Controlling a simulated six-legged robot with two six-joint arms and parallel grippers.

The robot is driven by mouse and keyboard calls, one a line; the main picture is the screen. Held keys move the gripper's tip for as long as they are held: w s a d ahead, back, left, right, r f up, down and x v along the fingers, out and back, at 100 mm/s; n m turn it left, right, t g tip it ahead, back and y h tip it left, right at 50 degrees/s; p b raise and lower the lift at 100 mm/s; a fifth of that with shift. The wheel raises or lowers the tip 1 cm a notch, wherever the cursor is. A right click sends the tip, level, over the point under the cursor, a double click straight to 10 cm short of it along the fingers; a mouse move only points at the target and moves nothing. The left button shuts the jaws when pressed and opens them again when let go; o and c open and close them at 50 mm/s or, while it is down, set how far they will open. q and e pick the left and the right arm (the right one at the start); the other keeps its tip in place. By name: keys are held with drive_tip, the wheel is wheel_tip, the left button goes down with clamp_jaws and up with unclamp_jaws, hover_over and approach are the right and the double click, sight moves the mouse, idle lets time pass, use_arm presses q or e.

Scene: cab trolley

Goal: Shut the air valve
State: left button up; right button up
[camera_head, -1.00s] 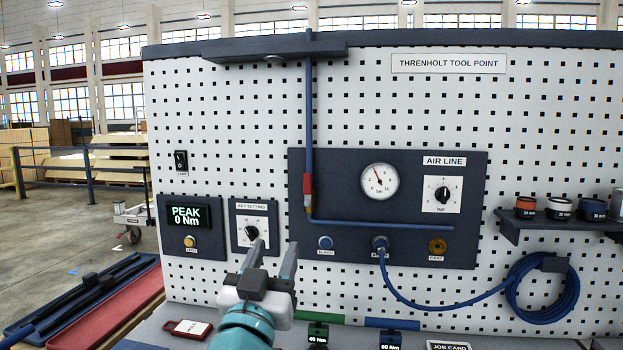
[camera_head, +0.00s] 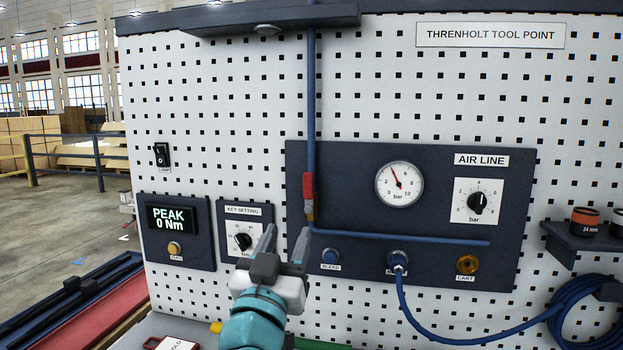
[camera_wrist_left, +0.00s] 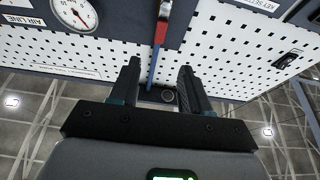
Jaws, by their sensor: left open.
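The lever lies upright, in line with the pipe. In the left wrist view, which is upside down, the red lever (camera_wrist_left: 161,32) shows at the top, beyond the finger tips. My left gripper (camera_head: 286,237) is open and empty, below and slightly left of the valve in the head view, apart from it. My right gripper is in neither view.
The dark air panel carries a gauge (camera_head: 399,184), a bar dial (camera_head: 477,202) and a bleed button (camera_head: 330,257). The key setting dial (camera_head: 243,241) is close left of my gripper. A blue hose (camera_head: 425,325) hangs at lower right. A dark hood (camera_head: 262,20) juts out above.

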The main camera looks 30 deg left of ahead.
sight(307, 182)
use_arm(q)
drive_tip(key=p+x, duration=0.1)
drive_tip(key=x, duration=0.4)
drive_tip(key=p+x, duration=0.2)
drive_tip(key=x, duration=0.3)
drive_tip(key=p+x, duration=0.2)
drive_tip(key=x, duration=0.3)
drive_tip(key=shift+s+d+r, duration=0.1)
drive_tip(key=shift+r, duration=0.15)
drive_tip(key=shift+w+r, duration=0.2)
drive_tip(key=shift+w, duration=0.1)
drive_tip(key=shift+w, duration=0.1)
clamp_jaws()
